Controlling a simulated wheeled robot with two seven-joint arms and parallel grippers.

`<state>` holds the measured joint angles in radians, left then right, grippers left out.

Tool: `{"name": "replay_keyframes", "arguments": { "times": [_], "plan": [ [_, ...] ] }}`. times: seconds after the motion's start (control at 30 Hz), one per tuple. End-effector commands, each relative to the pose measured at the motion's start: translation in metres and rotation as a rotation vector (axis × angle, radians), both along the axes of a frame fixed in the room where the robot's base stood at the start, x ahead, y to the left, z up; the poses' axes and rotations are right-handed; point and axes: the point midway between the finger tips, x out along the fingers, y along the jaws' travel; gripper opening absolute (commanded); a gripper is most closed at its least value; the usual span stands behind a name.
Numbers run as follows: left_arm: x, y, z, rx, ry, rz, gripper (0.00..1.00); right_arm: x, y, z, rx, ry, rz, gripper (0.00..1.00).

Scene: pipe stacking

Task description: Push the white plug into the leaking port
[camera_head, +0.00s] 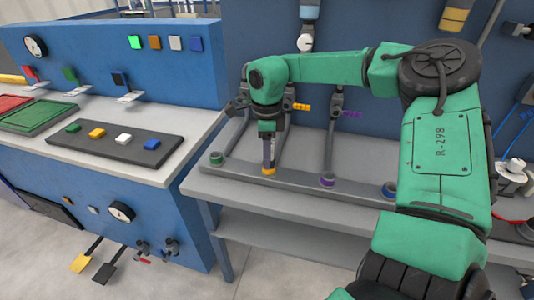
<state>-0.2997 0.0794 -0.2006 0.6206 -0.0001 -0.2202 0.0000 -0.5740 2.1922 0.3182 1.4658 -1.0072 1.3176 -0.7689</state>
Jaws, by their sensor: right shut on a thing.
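My right gripper (267,132) points down over the grey bench rail and is shut on a slim upright purple-grey piece (267,150). The lower end of that piece meets the yellow-orange ringed port (267,169) on the rail; I cannot tell how deep it sits. Other ports on the rail have a green ring (216,158), a purple ring (327,180) and a blue ring (389,189). A small white piece (123,139) lies on the dark tray at left; I cannot tell whether it is the plug. No leak is visible. My left gripper is out of view.
The dark tray (160,158) also holds green, yellow and blue pieces. Red and green trays stand at far left.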

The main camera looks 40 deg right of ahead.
Motion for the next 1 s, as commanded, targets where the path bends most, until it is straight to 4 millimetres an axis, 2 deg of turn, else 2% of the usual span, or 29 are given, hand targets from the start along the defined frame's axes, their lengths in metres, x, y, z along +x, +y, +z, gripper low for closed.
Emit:
{"name": "replay_keyframes", "arguments": {
  "times": [0.27, 0.3, 0.37, 0.4, 0.77, 0.87, 1.0],
  "plan": [
    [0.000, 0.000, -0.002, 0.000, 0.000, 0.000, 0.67, 0.000, 0.000, -0.003, 0.000, 0.001, 0.000, 0.00],
    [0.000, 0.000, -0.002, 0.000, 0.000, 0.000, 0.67, 0.000, 0.000, -0.003, 0.000, 0.001, 0.000, 0.43],
    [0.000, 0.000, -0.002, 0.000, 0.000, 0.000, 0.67, 0.000, 0.000, -0.003, 0.001, 0.001, 0.000, 0.66],
    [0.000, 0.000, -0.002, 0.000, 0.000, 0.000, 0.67, 0.000, 0.000, -0.003, 0.001, 0.001, 0.000, 0.74],
    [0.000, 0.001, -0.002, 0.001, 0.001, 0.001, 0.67, 0.000, 0.000, 0.003, 0.000, 0.000, 0.000, 0.74],
    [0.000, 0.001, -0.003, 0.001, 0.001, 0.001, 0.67, 0.001, 0.000, 0.019, -0.001, -0.003, -0.002, 0.74],
    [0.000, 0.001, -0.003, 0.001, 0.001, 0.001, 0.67, 0.001, 0.000, 0.059, -0.002, -0.005, -0.001, 0.74]
  ]
}}
